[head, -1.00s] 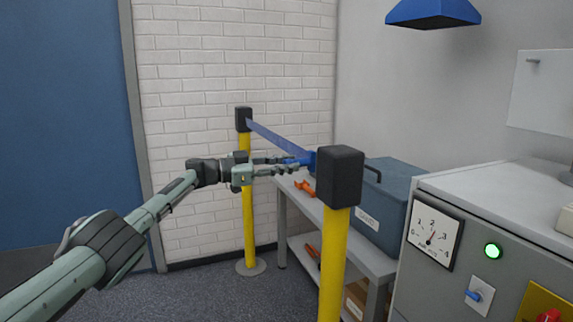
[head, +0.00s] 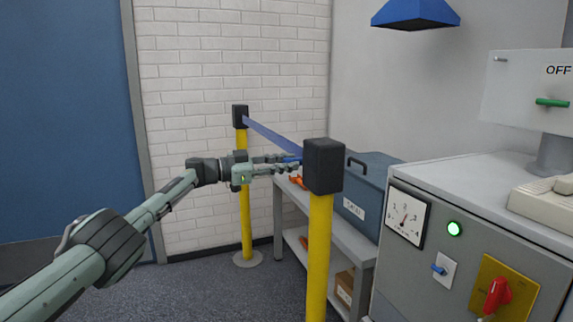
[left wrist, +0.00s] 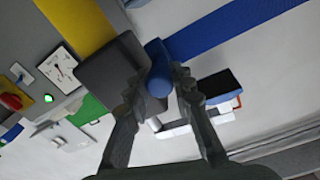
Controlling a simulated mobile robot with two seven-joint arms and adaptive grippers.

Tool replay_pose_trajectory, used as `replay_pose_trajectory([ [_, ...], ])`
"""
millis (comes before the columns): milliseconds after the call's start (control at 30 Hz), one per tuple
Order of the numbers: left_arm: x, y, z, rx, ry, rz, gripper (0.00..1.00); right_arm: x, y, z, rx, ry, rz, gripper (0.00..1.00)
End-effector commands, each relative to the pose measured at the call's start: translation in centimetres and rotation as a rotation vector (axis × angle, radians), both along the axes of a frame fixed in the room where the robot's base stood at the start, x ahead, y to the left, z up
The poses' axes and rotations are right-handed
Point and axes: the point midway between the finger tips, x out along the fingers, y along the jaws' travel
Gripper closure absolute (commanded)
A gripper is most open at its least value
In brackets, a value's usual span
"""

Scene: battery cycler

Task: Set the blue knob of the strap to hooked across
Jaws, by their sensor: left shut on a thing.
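The blue knob (left wrist: 158,72) is at the end of the blue strap (head: 272,137). In the left wrist view it sits between the fingers of my left gripper (left wrist: 165,95), which is shut on it. The strap runs from the far post's black head (head: 240,117) across to the near post's black head (head: 323,165). The knob is right beside the near post's head, which also shows in the left wrist view (left wrist: 112,72). In the head view my left gripper (head: 288,164) reaches the strap end, and the near head partly hides this spot. I cannot tell whether the knob is seated. My right gripper is out of view.
A grey bench (head: 349,236) with a blue-grey lidded box (head: 372,180) stands behind the near post. A grey cabinet (head: 400,270) with a dial, green lamp and red switch is at the right. A blue door (head: 60,120) is at the left. Grey floor is open around the far post.

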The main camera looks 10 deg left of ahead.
Motion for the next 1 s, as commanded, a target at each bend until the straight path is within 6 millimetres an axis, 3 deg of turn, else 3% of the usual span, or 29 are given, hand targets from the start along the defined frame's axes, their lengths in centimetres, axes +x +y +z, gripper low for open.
replay_pose_trajectory([
  [67, -0.3, -0.4, -0.4, 0.004, 0.004, -0.016, 1.00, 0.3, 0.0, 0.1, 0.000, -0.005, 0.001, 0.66],
  [100, -0.3, -0.4, -0.4, 0.005, 0.004, -0.016, 0.75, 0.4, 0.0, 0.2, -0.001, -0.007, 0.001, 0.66],
  [267, -0.3, -0.4, -0.4, 0.003, 0.004, -0.015, 0.55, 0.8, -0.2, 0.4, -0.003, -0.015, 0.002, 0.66],
  [667, -0.4, 0.4, -0.3, 0.002, 0.002, -0.008, 0.55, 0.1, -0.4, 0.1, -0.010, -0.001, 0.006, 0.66],
  [867, -2.1, 2.8, -0.4, 0.006, 0.001, -0.009, 0.55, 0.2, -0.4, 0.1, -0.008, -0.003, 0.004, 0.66],
  [1000, -3.7, 5.6, -0.3, 0.006, 0.002, -0.009, 0.55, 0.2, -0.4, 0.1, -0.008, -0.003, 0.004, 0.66],
])
